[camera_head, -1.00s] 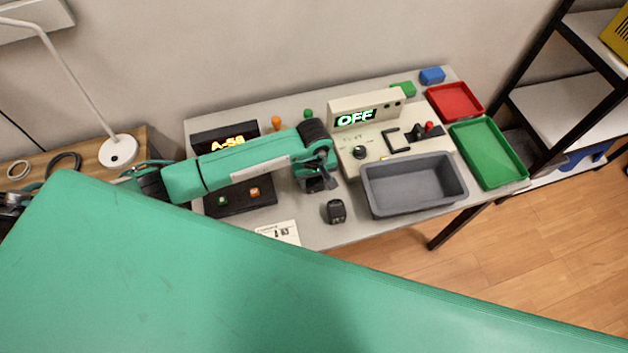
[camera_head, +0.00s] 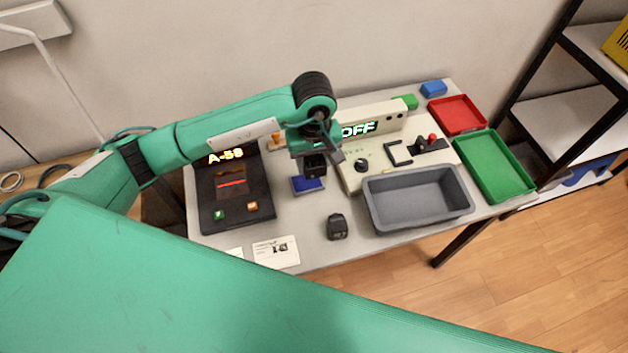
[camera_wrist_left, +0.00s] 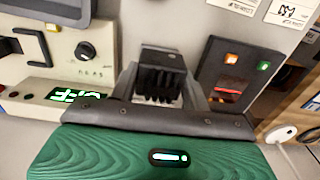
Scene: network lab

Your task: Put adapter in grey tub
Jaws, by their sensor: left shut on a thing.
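My left gripper (camera_head: 316,160) is shut on a black ribbed block, which I take to be the adapter (camera_wrist_left: 160,80). The block sits between the fingers in the left wrist view. In the head view the gripper is raised above the table, left of the OFF panel, and partly hides what it holds. The grey tub (camera_head: 374,217) is to the right and nearer the front, with its visible inside empty. Its edge also shows at the top left of the left wrist view (camera_wrist_left: 85,15). My right gripper is not in view.
A small dark block (camera_head: 337,228) stands left of the tub. A blue pad (camera_head: 308,184) lies below the gripper. The cream panel (camera_head: 350,176) reading OFF is behind the tub. A black console (camera_head: 236,221) is at left. Green (camera_head: 497,166) and red (camera_head: 457,116) trays are at right.

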